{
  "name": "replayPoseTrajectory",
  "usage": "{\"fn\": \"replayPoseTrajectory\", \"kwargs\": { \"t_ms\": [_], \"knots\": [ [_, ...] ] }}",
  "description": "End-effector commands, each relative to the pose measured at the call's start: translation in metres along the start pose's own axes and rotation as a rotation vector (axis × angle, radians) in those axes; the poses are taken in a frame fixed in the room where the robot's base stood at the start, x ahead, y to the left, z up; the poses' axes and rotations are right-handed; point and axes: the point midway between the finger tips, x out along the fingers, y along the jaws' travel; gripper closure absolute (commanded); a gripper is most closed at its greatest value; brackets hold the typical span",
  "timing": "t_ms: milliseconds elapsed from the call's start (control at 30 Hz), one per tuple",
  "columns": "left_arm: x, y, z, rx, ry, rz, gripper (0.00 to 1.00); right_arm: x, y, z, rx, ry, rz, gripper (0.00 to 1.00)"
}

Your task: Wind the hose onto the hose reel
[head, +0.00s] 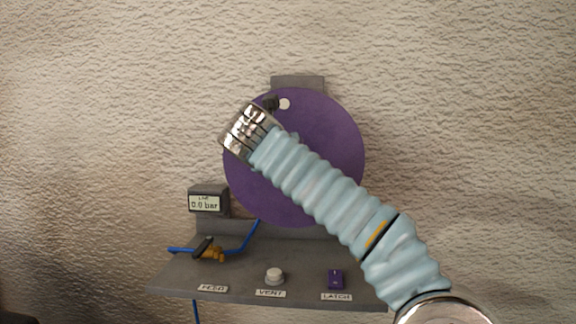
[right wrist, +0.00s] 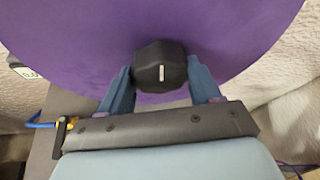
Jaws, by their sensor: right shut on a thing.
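The hose reel is a round purple disc (head: 325,125) on the wall, and it fills the upper part of the right wrist view (right wrist: 75,45). A black faceted knob (right wrist: 160,66) with a white mark stands out from its face. My right gripper (right wrist: 161,82) is shut on this knob, a finger on each side. In the head view my right arm covers the middle of the disc and hides the gripper and knob. The thin blue hose (head: 247,238) runs from the shelf up to the disc's lower edge. My left gripper is not in view.
A grey shelf (head: 305,255) below the reel carries a brass valve (head: 212,254) with a dark lever, a white VENT button (head: 275,275) and a purple LATCH switch (head: 336,279). A display (head: 206,202) reads 0.0 bar. A white dot (head: 284,104) marks the disc's top.

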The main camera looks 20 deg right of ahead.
Motion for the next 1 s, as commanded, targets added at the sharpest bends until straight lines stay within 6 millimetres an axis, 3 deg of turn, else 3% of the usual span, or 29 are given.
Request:
{"fn": "replayPoseTrajectory", "kwargs": {
  "t_ms": [733,767,900,1000],
  "knots": [
    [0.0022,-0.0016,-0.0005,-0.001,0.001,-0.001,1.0,0.0021,-0.0003,-0.0029,0.08,0.013,0.029,0.92],
    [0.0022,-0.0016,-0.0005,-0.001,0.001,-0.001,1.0,0.0021,-0.0002,-0.0029,0.08,0.013,0.029,0.34],
    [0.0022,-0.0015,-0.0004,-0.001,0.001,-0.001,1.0,0.0015,0.0,-0.0021,0.08,0.011,0.031,0.13],
    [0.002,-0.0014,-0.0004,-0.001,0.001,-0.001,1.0,0.0011,0.0,-0.0016,0.08,0.009,0.032,0.13]
  ]
}}
